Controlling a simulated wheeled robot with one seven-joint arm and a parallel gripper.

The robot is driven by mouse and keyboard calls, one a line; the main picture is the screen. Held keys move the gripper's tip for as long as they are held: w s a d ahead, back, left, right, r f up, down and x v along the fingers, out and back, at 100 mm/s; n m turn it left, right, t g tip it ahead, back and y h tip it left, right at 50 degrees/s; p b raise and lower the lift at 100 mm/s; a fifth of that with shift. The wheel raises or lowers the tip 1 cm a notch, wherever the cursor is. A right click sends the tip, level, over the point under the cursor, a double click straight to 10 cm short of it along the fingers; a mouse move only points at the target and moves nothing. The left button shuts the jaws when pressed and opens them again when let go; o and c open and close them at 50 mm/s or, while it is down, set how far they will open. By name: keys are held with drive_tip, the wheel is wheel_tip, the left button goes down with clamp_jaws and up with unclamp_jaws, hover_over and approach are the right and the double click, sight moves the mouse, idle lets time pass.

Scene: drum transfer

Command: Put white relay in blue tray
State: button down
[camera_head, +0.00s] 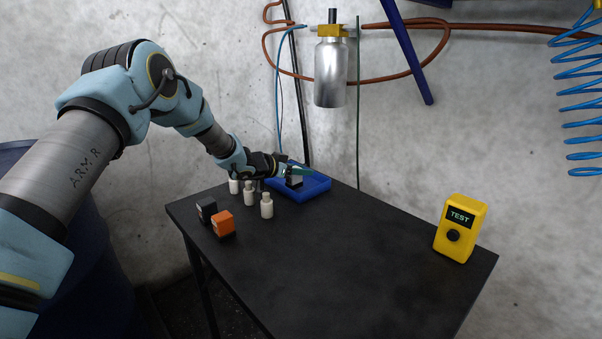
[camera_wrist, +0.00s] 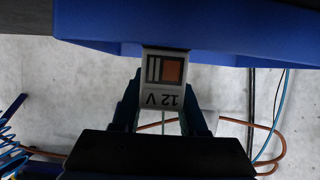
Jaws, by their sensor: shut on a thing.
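The white relay (camera_wrist: 163,72) shows in the wrist view with a "12 V" label and an orange square on its face. My gripper (camera_wrist: 160,98) is shut on it, one finger on each side. The far end of the relay overlaps the blue tray (camera_wrist: 110,25) in that view; I cannot tell whether it touches the tray. In the head view my gripper (camera_head: 292,173) is over the blue tray (camera_head: 316,190) at the back of the table, and the relay is mostly hidden or too small to make out.
A black block (camera_head: 206,210) and an orange block (camera_head: 223,223) are on the left of the dark table (camera_head: 340,255). A yellow TEST box (camera_head: 460,229) stands at the right; the middle is clear.

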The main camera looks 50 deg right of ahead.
drive_tip(key=shift+f, duration=0.55)
drive_tip(key=shift+f, duration=0.15)
drive_tip(key=shift+c, duration=2.2)
unclamp_jaws()
drive_tip(key=b+v, duration=0.2)
drive_tip(key=v, duration=1)
drive_tip(key=shift+b, duration=0.3)
drive_tip(key=shift+a, duration=0.1)
